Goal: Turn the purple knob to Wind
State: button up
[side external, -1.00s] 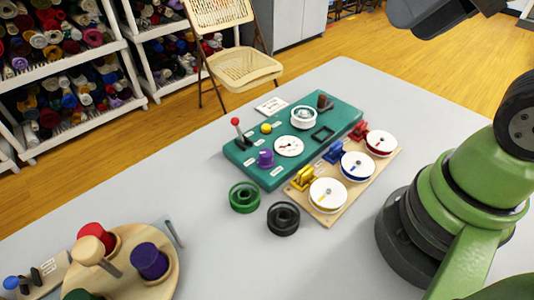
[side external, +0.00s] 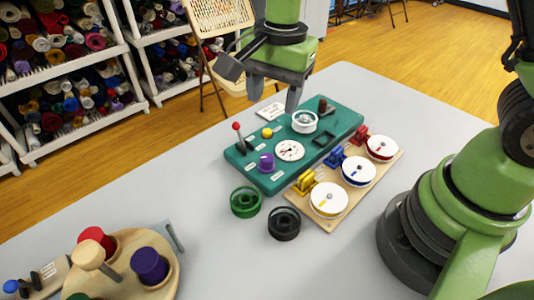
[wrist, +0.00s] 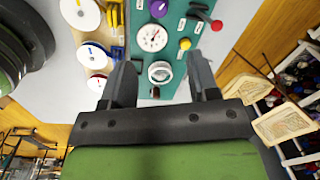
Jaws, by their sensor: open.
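The purple knob (side external: 266,162) stands on the teal panel (side external: 347,121), near its front-left end in the side view. It also shows at the top edge of the wrist view (wrist: 159,8), partly cut off. Small labels lie near it, too small to read, and its setting is unclear. My gripper (side external: 272,101) is open and empty above the far side of the panel, away from the knob. In the wrist view its fingers (wrist: 160,62) are spread on both sides of the white round part (wrist: 159,72), apparently above it.
The panel also bears a red-tipped lever (side external: 237,128), a yellow button (side external: 267,132) and a white dial (side external: 289,150). A wooden board with white spools (side external: 328,199) lies beside it. Green (side external: 245,202) and black (side external: 284,223) rings sit in front.

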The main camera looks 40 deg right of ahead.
aim_at(267, 157)
jog(key=shift+m+g, duration=0.4)
jog(key=shift+m, duration=0.2)
jog(key=f, duration=0.2)
jog(key=a+f, duration=0.1)
jog(key=f, duration=0.1)
jog(key=shift+w, duration=0.3)
notch_tip(267, 157, down, 10)
jog(key=shift+r, duration=0.2)
jog(key=c, duration=0.9)
jog(key=shift+c, duration=0.2)
